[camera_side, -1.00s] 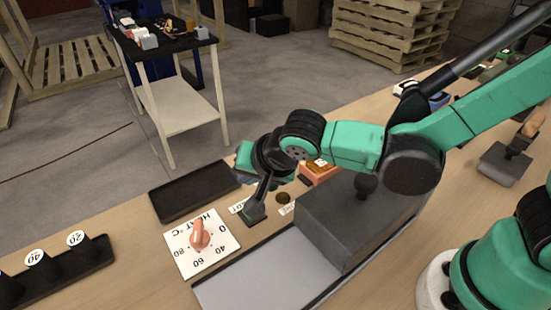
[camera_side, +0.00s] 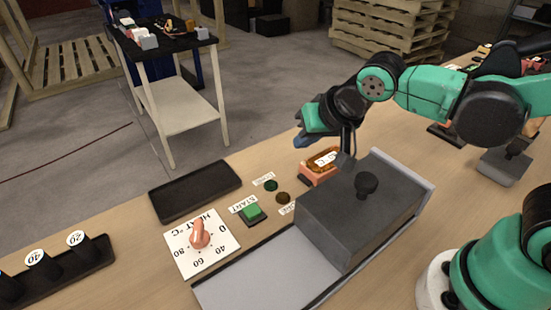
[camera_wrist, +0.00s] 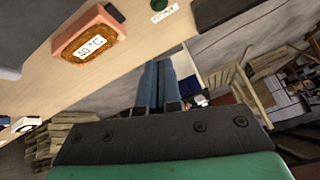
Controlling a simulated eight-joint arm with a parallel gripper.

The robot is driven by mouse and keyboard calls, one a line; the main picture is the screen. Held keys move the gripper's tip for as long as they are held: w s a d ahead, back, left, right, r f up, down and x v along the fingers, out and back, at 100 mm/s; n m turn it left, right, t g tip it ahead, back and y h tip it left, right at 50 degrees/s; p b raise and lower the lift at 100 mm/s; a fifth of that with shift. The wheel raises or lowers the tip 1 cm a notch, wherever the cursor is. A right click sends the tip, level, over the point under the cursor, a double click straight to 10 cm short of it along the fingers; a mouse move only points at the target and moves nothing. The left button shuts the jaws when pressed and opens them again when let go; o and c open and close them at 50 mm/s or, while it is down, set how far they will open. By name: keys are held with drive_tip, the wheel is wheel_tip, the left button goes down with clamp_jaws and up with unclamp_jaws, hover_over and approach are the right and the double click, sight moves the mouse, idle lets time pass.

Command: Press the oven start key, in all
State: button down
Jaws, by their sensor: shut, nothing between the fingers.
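The start key is a green square button (camera_side: 253,214) in a dark base on the bench, beside a white START label (camera_side: 243,204). It is uncovered in the side view, with nothing touching it.
The heat dial (camera_side: 200,235) sits left of the key. Two small round lamps, a dark green one (camera_side: 271,185) and a brown one (camera_side: 283,198), lie beyond the key. A black tray (camera_side: 195,192) is empty. Dark weights labelled 40 and 20 (camera_side: 75,250) stand at far left.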

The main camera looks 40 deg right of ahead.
drive_tip(key=s+d+n, duration=0.1)
drive_tip(key=d, duration=0.1)
drive_tip(key=s+d+r+n, duration=0.1)
drive_tip(key=s+d, duration=0.1)
drive_tip(key=s+d+n, duration=0.1)
drive_tip(key=d, duration=0.1)
drive_tip(key=shift+s+d+r+n, duration=0.15)
drive_tip(key=shift+d+n, duration=0.05)
drive_tip(key=shift+n, duration=0.2)
drive_tip(key=shift+a, duration=0.1)
drive_tip(key=w+a+r+n+g, duration=0.3)
drive_tip(key=w+a+n+g, duration=0.15)
drive_tip(key=a+n, duration=0.35)
drive_tip(key=n+g, duration=0.3)
drive_tip(key=n, duration=0.7)
hover_over(251, 209)
drive_tip(key=shift+f+t, duration=0.25)
drive_tip(key=shift+f, duration=0.15)
wheel_tip(251, 209, down, 14)
